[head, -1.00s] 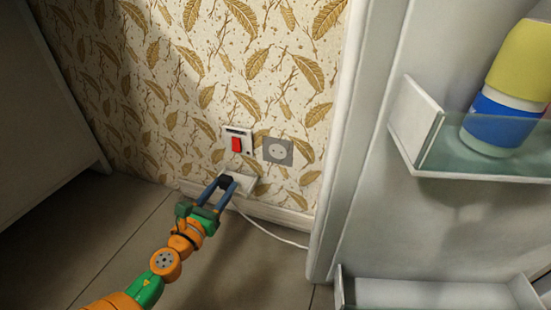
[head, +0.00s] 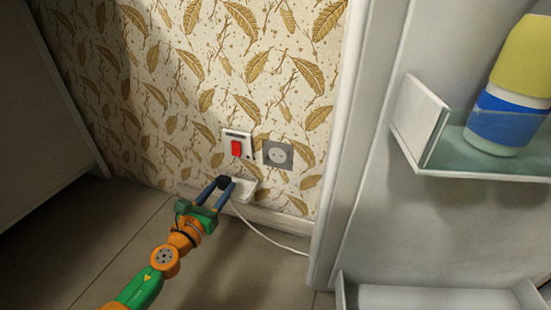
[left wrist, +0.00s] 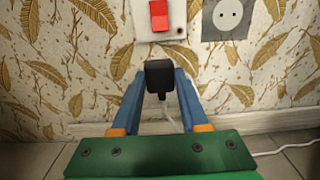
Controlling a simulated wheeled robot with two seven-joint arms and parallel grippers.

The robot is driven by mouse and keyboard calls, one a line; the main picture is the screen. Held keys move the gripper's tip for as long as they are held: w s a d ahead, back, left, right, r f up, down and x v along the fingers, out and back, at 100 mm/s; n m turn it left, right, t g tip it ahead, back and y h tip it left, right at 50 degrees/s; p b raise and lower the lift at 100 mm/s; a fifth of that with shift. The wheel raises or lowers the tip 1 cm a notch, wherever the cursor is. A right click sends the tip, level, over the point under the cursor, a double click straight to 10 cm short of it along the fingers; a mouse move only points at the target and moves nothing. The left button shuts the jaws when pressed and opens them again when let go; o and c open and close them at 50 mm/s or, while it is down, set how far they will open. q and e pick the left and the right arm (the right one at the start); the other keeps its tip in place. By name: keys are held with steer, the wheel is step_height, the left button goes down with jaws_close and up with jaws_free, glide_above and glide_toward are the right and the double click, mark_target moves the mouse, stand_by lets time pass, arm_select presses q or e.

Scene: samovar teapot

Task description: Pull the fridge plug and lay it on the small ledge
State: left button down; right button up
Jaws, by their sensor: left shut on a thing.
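My left gripper (head: 223,184) is shut on the black fridge plug (left wrist: 159,76), which sits between its blue fingers, clear of both sockets. A white cord hangs from the plug. The small white ledge (head: 246,188) is low on the wall, just right of the plug in the head view. I cannot tell whether the plug touches it. Above is a white socket plate with a red switch (head: 236,147), which also shows in the left wrist view (left wrist: 159,16). My right gripper is not in view.
A grey socket (head: 278,154) is beside the switch plate. The white cord (head: 270,235) runs right along the floor. The open fridge door shelf (head: 480,165) holds a yellow and blue bottle (head: 509,100). A dark cabinet (head: 45,110) stands left. Floor between is clear.

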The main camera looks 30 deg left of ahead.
mark_target(229, 181)
arm_select(q)
steer(key=shift+f+x, duration=0.15)
steer(key=shift+x, duration=0.9)
steer(key=shift+f+x, duration=0.2)
steer(key=shift+x, duration=0.8)
steer(key=shift+f+b, duration=0.95)
steer(key=shift+b, duration=0.2)
steer(key=shift+d, duration=0.1)
steer(key=shift+c, duration=1.7)
jaws_free()
steer(key=shift+f, duration=0.1)
steer(key=shift+s, duration=0.1)
